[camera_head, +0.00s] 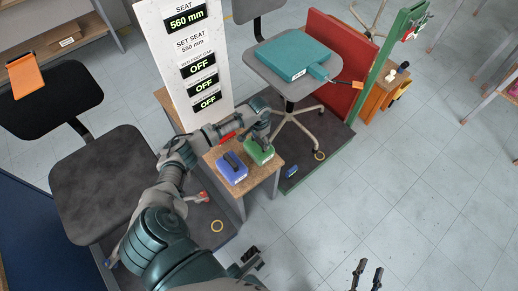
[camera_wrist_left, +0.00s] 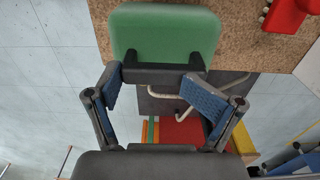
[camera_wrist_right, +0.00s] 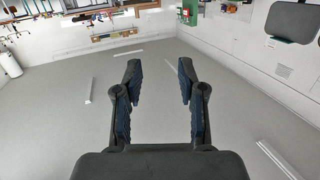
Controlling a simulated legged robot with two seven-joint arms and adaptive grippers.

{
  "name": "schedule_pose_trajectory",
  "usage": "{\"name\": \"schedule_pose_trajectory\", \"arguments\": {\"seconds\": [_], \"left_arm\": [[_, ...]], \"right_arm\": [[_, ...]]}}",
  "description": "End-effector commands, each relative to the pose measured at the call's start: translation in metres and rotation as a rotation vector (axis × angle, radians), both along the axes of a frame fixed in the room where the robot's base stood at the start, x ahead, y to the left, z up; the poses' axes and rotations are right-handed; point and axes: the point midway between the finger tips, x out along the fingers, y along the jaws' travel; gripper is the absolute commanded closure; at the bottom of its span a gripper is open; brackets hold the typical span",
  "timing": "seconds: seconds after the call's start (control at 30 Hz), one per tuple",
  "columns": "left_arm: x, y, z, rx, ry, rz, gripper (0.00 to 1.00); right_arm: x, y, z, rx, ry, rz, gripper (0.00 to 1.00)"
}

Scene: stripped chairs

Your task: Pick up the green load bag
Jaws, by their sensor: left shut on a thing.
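The green load bag (camera_head: 262,156) sits on the small wooden table (camera_head: 262,179) in the head view, and its green body also shows at the top of the left wrist view (camera_wrist_left: 165,28). My left gripper (camera_head: 260,139) is over it. In the left wrist view my left fingers (camera_wrist_left: 154,80) are on both sides of the bag's black handle (camera_wrist_left: 160,74) and shut on it. Whether the bag touches the tabletop cannot be told. My right gripper (camera_wrist_right: 159,78) is open and empty, away from the table, and shows at the bottom of the head view (camera_head: 367,273).
A blue load bag (camera_head: 231,172) stands beside the green one. A white display panel (camera_head: 183,55) rises behind the table. A black chair (camera_head: 100,180) is on the left, and a grey seat with a teal box (camera_head: 288,54) is behind right.

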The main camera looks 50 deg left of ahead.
Motion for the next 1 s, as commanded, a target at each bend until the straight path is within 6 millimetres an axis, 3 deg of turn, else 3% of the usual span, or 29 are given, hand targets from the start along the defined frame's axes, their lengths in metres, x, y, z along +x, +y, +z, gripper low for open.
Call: {"name": "schedule_pose_trajectory", "arguments": {"seconds": [0.03,0.57,0.77,1.0], "left_arm": [[-0.006,-0.001,-0.012,0.004,0.022,-0.002,0.99],[-0.004,0.007,-0.005,0.015,0.009,0.005,1.00],[-0.003,0.006,0.016,0.016,0.004,0.004,1.00],[-0.003,0.003,0.055,0.015,-0.001,0.002,1.00]], "right_arm": [[0.000,0.000,-0.002,0.001,0.002,0.000,0.60],[0.000,0.000,-0.001,0.000,0.002,-0.001,0.60],[-0.007,-0.005,-0.015,-0.035,0.109,-0.001,0.60],[-0.026,-0.015,-0.043,-0.094,0.331,-0.007,0.60]]}}
